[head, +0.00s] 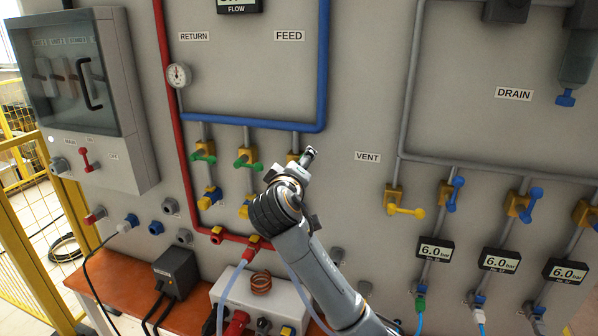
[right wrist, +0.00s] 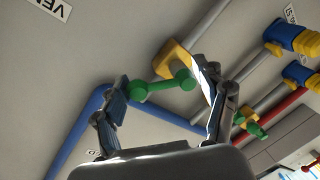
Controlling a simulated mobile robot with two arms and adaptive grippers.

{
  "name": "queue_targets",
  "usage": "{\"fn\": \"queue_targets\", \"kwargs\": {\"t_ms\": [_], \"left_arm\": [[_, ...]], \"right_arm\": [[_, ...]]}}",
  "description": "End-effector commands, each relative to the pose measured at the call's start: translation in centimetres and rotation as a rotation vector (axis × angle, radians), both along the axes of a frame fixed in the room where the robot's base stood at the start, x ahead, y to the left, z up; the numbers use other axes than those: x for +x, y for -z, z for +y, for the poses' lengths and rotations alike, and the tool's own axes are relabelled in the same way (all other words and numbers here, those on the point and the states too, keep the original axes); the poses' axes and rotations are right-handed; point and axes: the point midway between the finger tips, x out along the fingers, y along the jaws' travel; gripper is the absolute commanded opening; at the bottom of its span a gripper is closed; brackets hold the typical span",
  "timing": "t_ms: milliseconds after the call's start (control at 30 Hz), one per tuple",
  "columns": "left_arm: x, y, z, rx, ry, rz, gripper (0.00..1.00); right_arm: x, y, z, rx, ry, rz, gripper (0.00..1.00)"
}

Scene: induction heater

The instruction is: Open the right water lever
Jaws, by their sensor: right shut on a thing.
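The right water lever is the green handle (right wrist: 160,87) on a yellow valve body (right wrist: 174,58) in the right wrist view. My right gripper (right wrist: 162,80) has its two fingers on either side of this green handle and is shut on it. In the head view my right gripper (head: 308,157) is at the rightmost valve under the blue pipe, and it mostly hides the handle. A bit of the yellow valve body (head: 293,157) shows beside it. Two similar green levers, the middle one (head: 247,163) and the left one (head: 203,156), are to its left. My left gripper is not in view.
A blue pipe (head: 250,122) runs just above the valves, and a red pipe (head: 177,130) runs down on the left. Yellow and blue levers (head: 406,211) stick out at the right. An orange bench (head: 120,280) with a heater box is below.

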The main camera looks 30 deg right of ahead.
Motion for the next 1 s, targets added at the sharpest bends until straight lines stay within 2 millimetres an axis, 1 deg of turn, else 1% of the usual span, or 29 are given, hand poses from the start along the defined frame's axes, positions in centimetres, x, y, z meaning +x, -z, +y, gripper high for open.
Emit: {"fn": "queue_targets", "kwargs": {"t_ms": [33, 300, 700, 1000], "left_arm": [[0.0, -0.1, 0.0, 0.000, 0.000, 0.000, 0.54], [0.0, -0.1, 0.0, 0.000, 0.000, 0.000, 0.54], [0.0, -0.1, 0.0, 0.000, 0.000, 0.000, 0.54], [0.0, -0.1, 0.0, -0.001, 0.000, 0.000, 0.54]], "right_arm": [[0.0, -1.1, -0.3, -0.036, 0.007, 0.013, 0.41], [0.5, -1.9, 0.2, -0.205, 0.007, 0.206, 0.40], [1.3, -2.4, 0.8, -0.416, 0.007, 0.455, 0.40], [1.6, -2.5, 1.1, -0.499, 0.007, 0.554, 0.40]]}}
